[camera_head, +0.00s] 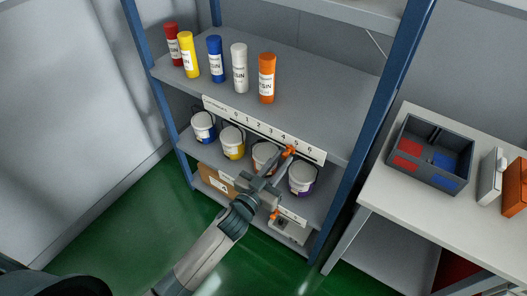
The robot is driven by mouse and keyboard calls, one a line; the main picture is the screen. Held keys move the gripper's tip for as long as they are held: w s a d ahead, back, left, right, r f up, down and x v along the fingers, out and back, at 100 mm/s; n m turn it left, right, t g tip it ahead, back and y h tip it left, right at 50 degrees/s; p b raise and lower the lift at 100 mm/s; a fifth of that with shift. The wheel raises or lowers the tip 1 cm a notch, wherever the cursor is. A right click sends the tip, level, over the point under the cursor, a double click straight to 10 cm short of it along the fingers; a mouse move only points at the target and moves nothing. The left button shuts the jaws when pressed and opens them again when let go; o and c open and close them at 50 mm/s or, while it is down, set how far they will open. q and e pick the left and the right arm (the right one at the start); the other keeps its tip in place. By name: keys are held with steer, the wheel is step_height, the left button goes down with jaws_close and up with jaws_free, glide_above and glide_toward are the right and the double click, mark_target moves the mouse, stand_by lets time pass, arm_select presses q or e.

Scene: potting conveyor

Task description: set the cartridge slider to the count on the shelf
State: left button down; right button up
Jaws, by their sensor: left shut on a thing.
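A white numbered scale strip (222,107) runs along the front edge of the upper shelf. Its orange slider (291,150) is low on the strip, by the 4 and 5 marks; the exact mark is hard to tell. My left gripper (284,156) is at the strip, shut on the slider and partly hiding it. On the shelf above stand several upright cartridges in a row: red (171,45), yellow (188,54), blue (215,59), white (239,68) and orange (267,78). My right gripper is not in view.
Lidded buckets (232,142) stand on the shelf below, behind my left gripper. A cardboard box (217,181) is lower down. Blue rack posts (373,122) flank the shelves. At right, a table (394,203) bears a grey divided bin (425,177). Green floor is open at left.

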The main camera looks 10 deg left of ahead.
arm_select(q)
steer(key=shift+s+d, duration=0.25)
steer(key=shift+d, duration=0.5)
steer(key=c, duration=1.6)
jaws_free()
steer(key=shift+s+a, duration=0.1)
